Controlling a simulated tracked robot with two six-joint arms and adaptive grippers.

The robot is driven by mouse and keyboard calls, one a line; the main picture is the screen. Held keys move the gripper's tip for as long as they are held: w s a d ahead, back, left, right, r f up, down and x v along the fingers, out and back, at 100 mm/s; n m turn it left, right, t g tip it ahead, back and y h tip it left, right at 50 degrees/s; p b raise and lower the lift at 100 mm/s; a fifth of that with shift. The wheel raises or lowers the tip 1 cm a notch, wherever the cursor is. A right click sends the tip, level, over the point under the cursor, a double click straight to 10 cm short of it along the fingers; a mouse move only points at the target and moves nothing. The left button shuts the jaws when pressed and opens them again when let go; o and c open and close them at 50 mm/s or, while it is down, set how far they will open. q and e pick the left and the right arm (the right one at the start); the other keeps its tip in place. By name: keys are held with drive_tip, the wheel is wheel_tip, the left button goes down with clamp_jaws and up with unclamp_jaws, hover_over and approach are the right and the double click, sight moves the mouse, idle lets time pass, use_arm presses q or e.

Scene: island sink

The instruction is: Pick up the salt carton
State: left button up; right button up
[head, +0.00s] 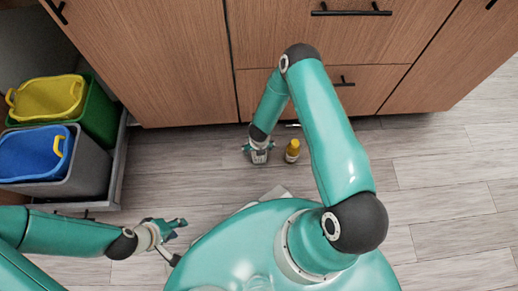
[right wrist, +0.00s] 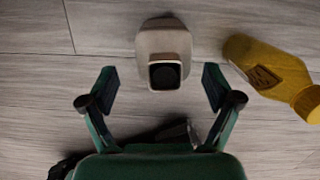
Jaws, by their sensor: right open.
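In the head view the right gripper (head: 258,152) is low over the floor by the cabinet front and largely hides the carton. My left gripper (head: 176,240) is open and empty over the floor at the lower left.
A yellow bottle (right wrist: 268,72) is just right of the carton; it also shows in the head view (head: 292,150). Wooden cabinets (head: 180,60) rise behind. A pull-out with a yellow bin (head: 48,98) and a blue bin (head: 32,155) is at left. Floor on the right is clear.

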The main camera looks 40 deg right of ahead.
drive_tip(key=f, duration=0.1)
drive_tip(key=f+b, duration=0.1)
drive_tip(key=f, duration=0.1)
drive_tip(key=w+d+f+b, duration=0.1)
drive_tip(key=shift+f, duration=0.4)
drive_tip(key=shift+c, duration=0.2)
drive_tip(key=c, duration=1.5)
drive_tip(key=shift+r, duration=0.1)
